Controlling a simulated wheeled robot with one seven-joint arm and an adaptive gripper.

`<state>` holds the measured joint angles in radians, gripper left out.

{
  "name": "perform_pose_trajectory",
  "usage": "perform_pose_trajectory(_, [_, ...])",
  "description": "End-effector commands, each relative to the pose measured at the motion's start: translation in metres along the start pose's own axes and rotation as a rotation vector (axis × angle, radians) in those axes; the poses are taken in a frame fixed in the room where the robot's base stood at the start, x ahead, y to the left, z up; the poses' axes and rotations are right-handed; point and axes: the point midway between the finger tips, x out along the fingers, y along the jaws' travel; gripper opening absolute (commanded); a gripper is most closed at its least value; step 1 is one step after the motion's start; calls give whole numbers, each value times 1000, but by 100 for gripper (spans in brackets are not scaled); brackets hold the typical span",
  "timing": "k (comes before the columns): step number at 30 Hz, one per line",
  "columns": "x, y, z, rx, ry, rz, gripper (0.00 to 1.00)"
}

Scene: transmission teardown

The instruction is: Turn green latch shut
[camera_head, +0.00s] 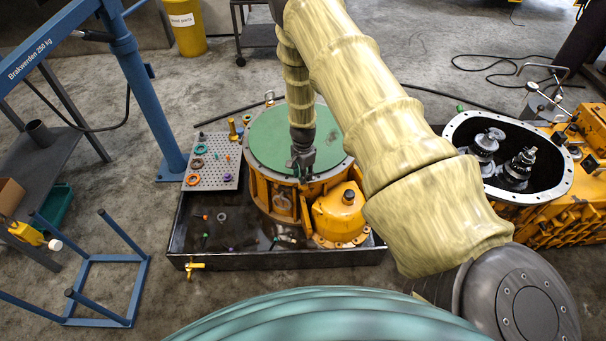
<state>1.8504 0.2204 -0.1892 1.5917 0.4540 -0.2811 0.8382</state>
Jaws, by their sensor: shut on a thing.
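My gripper (301,168) points down at the front edge of the round green cover (265,135) on the orange transmission housing (262,190). Its jaws are shut on a small part there, which they largely hide. By its place this appears to be the green latch, but its shape and turn angle cannot be made out. My arm, in a pale yellow sleeve, reaches over from the right and hides the cover's right side.
The housing stands in a black tray (215,262) with small loose parts. A perforated plate (217,172) with coloured rings is to the left. An open gear housing (455,130) stands at right. A blue crane post (150,95) and blue frame (100,262) are at left.

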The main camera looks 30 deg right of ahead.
Motion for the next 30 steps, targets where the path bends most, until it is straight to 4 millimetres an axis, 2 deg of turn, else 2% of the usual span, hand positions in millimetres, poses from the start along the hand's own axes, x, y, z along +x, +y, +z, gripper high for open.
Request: perform_pose_trajectory(30, [0, 1, -1, -931, 0, 0, 5])
